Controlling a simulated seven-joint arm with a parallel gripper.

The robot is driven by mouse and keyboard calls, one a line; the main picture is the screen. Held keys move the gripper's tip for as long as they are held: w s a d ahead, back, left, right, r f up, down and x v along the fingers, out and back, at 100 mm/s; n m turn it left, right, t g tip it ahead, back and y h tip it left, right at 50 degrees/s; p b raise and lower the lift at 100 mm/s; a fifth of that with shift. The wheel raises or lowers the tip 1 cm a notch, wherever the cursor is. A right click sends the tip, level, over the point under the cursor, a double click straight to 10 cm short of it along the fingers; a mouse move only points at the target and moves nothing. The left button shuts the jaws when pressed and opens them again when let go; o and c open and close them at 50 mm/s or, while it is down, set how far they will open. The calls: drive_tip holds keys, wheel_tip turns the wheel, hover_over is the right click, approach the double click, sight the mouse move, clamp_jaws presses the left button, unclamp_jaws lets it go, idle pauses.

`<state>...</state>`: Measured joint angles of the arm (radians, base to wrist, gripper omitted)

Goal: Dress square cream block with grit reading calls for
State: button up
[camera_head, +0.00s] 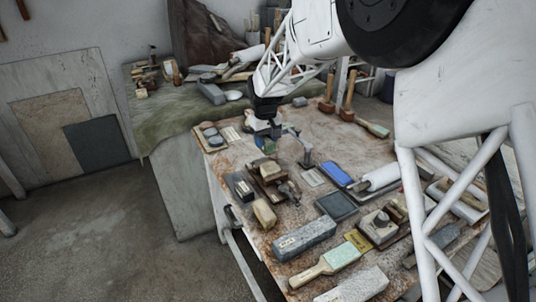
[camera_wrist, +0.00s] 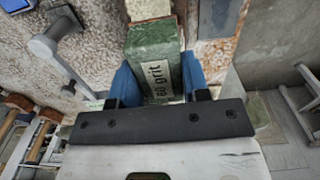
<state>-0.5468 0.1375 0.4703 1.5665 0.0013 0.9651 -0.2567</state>
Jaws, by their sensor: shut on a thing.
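My gripper (camera_wrist: 158,88) has blue fingers, closed on the two sides of a green block (camera_wrist: 150,48). The block carries a label ending in "0 grit"; its first digit is hard to read. In the head view my gripper (camera_head: 266,143) is over the back left part of the worktable. In the wrist view a cream piece (camera_wrist: 148,9) shows just past the far end of the green block. I cannot tell whether they touch. A tan-cream block (camera_head: 264,214) lies near the left edge in the head view; which piece is the square cream block is unclear.
The stained worktable (camera_head: 305,212) is crowded. A grey upright fitting (camera_head: 308,158) stands right of my gripper. A blue-topped tray (camera_head: 336,175), a long grey block (camera_head: 304,240) and a green-faced paddle (camera_head: 338,257) lie toward the front. Mallets (camera_head: 349,95) stand behind.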

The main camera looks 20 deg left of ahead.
drive_tip(key=shift+f, duration=0.1)
hover_over(270, 172)
drive_tip(key=w, duration=0.1)
drive_tip(key=shift+w+a+f, duration=0.1)
drive_tip(key=shift+a+f, duration=0.1)
drive_tip(key=shift+f, duration=1.05)
drive_tip(key=shift+a+f, duration=0.2)
drive_tip(key=shift+f, duration=1)
drive_tip(key=shift+f, duration=0.1)
drive_tip(key=shift+f, duration=0.55)
drive_tip(key=shift+f, duration=0.6)
drive_tip(key=shift+d, duration=0.1)
drive_tip(key=shift+s+d+r, duration=0.1)
drive_tip(key=shift+s+d, duration=0.2)
drive_tip(key=shift+s, duration=0.1)
